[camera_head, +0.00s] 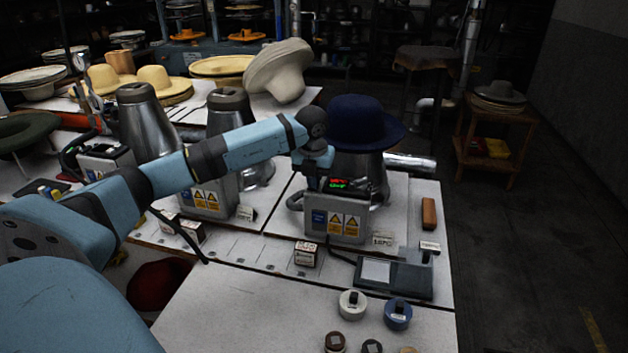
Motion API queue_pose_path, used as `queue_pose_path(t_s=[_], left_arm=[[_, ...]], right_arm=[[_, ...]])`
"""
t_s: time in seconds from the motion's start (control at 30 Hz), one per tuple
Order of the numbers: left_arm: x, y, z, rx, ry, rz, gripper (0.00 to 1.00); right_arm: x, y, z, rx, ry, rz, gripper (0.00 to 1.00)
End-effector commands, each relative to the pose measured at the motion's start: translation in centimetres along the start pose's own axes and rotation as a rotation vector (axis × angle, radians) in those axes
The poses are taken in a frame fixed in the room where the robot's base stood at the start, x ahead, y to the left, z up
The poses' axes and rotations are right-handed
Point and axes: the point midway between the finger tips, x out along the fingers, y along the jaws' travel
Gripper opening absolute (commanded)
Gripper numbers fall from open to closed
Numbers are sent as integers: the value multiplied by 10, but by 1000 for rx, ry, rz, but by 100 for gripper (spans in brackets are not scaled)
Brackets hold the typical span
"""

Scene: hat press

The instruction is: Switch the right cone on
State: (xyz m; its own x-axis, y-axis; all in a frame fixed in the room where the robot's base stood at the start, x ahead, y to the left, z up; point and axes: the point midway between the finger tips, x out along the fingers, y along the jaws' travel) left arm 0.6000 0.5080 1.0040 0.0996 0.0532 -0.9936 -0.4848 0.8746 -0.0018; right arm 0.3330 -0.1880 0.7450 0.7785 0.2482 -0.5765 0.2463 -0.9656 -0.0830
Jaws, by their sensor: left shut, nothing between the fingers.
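The right cone (372,168) is a metal body on the worktable with a dark blue felt hat (362,124) on top. In front of it stands its grey control box (334,218), with warning stickers on the front and a small display (337,184) lit red and green on top. My left arm reaches in from the left. My left gripper (314,184) points down at the left part of the box top, beside the display; it is shut and empty. I cannot tell whether its tips touch the box. Any switch there is hidden. My right gripper is out of view.
Two more metal cones, the left (146,122) and the middle (230,112), stand with their own boxes. A grey device (393,277), a brown block (429,213) and several spools lie on the right and front. The front table area (250,310) is bare.

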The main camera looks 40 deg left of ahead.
Motion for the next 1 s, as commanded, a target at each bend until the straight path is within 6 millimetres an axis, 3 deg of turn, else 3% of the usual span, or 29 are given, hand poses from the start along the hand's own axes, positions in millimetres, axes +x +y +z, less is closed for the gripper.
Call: queue_pose_path(t_s=[0.03,0.43,0.77,1.0], left_arm=[[7,0,-3,4,12,6,0],[4,0,13,2,10,6,0],[4,0,14,1,8,6,0],[-15,9,20,0,5,6,0]], right_arm=[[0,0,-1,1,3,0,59],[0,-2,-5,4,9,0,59],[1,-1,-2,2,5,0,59],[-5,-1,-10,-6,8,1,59]])
